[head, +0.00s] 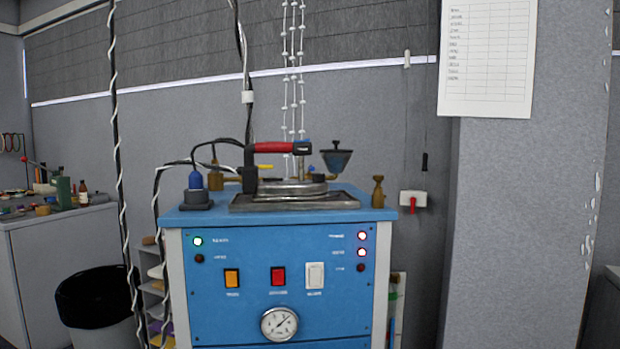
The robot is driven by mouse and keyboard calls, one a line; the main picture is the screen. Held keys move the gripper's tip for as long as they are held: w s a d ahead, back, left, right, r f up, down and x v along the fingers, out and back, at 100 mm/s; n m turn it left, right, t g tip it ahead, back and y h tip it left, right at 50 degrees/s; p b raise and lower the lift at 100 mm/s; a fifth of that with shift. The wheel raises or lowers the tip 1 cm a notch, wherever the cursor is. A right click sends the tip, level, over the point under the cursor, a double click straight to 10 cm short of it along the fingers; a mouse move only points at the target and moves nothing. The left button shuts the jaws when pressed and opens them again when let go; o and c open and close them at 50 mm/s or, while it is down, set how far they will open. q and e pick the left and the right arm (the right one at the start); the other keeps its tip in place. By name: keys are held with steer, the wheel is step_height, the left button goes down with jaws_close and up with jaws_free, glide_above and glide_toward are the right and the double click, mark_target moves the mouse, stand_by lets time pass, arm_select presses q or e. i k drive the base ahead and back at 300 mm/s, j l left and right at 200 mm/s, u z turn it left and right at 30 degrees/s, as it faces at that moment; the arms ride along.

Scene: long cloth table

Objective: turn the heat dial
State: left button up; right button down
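A blue steam-iron station (230,285) stands in front of me, its control panel facing me. A round white-faced gauge with a needle (279,323) sits low on the panel; I cannot tell if it is the heat dial, and no knob labelled for heat is readable. Above it are an orange switch (232,278), a red switch (278,276) and a white switch (315,275). An iron with a red and black handle (275,148) rests on a dark tray (345,201) on top. Neither gripper is in view.
A black bin (92,297) stands left of the station, near hanging cables (115,150). A cluttered side counter (50,222) is at the far left. A wall column (530,220) rises at right. Small brass fittings and a funnel (336,160) stand on the station top.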

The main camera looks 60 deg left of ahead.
mark_target(316, 177)
steer(key=i+l+u, duration=0.1)
steer(key=u, duration=0.25)
steer(key=l+u, duration=0.35)
